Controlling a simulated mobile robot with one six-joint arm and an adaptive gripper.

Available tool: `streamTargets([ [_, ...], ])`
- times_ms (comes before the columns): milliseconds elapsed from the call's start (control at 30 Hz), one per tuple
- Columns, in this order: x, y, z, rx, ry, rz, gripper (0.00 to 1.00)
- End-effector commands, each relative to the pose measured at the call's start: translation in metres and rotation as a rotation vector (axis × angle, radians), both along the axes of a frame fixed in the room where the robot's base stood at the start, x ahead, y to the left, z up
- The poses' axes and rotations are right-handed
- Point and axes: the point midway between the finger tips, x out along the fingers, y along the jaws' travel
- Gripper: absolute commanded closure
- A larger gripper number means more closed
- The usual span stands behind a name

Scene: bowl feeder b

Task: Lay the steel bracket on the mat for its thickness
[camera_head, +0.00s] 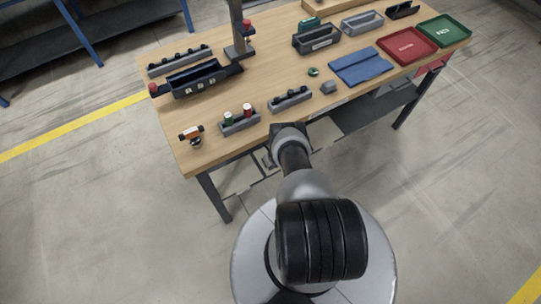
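The blue mat (361,66) lies flat on the wooden workbench, right of its middle, with nothing seen on it. A small grey piece (328,88) sits on the bench just left of the mat's near corner. It may be the steel bracket, but it is too small to be sure. My arm reaches up from below to the bench's front edge. My gripper (269,160) seems to be at the far end of the arm, low by that edge. Its fingers are too small and partly hidden to read, and I cannot tell whether it holds anything.
A red tray (406,46) and a green tray (444,31) stand at the bench's right end. Grey racks (291,99) line the front edge, with a small green ring (313,72) behind. A dark upright post (238,30) stands at the back. Open wood lies around the bench's middle.

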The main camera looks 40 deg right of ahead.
Motion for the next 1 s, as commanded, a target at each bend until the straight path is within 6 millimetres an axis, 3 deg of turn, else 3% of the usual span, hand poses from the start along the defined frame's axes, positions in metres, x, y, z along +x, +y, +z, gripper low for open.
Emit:
streamTargets([
  [33,-0.003,0.001,0.011,0.002,0.0,-0.001,0.75],
  [300,-0.009,0.003,0.024,0.001,0.0,0.0,0.75],
  [1000,-0.01,0.004,0.024,0.001,0.001,0.0,0.75],
])
